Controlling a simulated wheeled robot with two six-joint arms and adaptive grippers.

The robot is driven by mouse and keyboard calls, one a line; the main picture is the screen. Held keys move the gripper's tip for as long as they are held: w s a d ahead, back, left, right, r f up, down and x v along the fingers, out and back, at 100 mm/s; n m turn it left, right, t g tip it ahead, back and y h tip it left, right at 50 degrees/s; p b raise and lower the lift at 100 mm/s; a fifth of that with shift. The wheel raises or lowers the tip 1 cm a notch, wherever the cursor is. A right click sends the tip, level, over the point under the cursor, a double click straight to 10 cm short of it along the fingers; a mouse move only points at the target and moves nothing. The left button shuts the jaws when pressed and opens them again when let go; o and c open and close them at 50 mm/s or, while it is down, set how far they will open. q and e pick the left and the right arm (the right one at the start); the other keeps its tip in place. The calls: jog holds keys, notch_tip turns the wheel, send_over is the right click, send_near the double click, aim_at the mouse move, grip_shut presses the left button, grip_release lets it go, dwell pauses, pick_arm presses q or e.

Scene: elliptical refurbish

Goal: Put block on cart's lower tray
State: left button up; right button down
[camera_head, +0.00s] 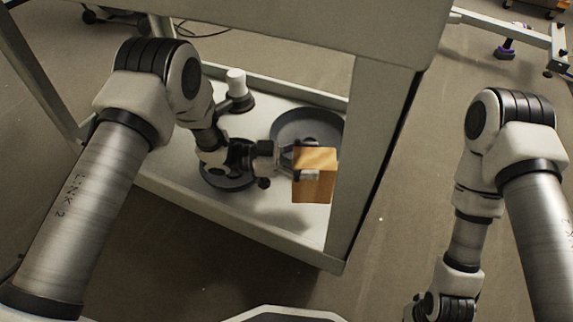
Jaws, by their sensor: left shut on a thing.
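A light brown wooden block (316,185) is in the jaws of my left gripper (300,162). The gripper is shut on the block's left side. Block and gripper are inside the cart's opening, over the lower tray (285,232). I cannot tell whether the block touches the tray. My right gripper (440,308) is low at the right, outside the cart, cut off by the bottom edge; its fingers cannot be made out.
On the lower tray are a round grey pan (300,122) behind the block, a dark round dish (224,183) under my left wrist and a white cylinder (236,82) on a dark base. The cart's upright post (372,150) stands just right of the block. The tray's front is bare.

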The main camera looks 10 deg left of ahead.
aim_at(320, 191)
pick_arm(q)
notch_tip(320, 191, down, 9)
jog(key=b, duration=0.5)
jog(key=shift+w, duration=0.1)
jog(key=shift+r, duration=0.15)
jog(key=o, duration=1.8)
jog(key=shift+f, duration=0.2)
jog(key=shift+o, duration=0.2)
